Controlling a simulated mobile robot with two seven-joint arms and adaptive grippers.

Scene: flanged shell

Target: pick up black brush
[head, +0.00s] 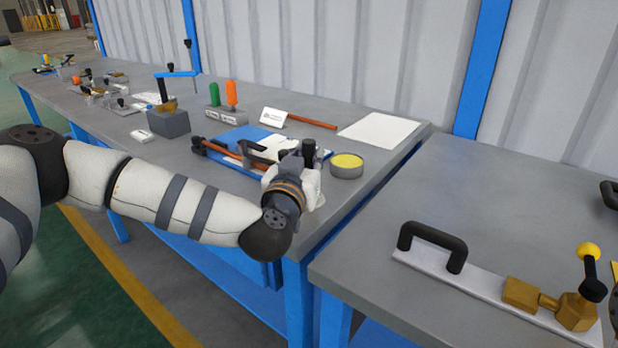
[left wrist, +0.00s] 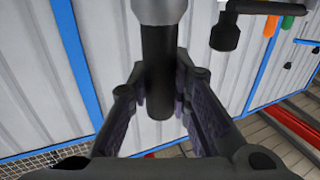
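The black brush (left wrist: 158,70) shows in the left wrist view as a dark cylindrical handle with a grey collar at the top of the picture. My left gripper (left wrist: 160,88) has a finger on each side of this handle, and the pads appear to press on it. In the head view the left gripper (head: 307,158) is over the front right part of the long table, and the brush's dark handle (head: 308,150) stands upright by it. The brush's lower end is hidden behind my wrist, so I cannot tell whether it touches the table. My right gripper is not in view.
A yellow-topped round tin (head: 346,166) stands close to the right of the gripper. A blue board with papers (head: 245,137) and a clamp lie to its left. A white sheet (head: 379,130) lies behind. A second table (head: 440,210) at right holds a plate with a black handle (head: 432,240).

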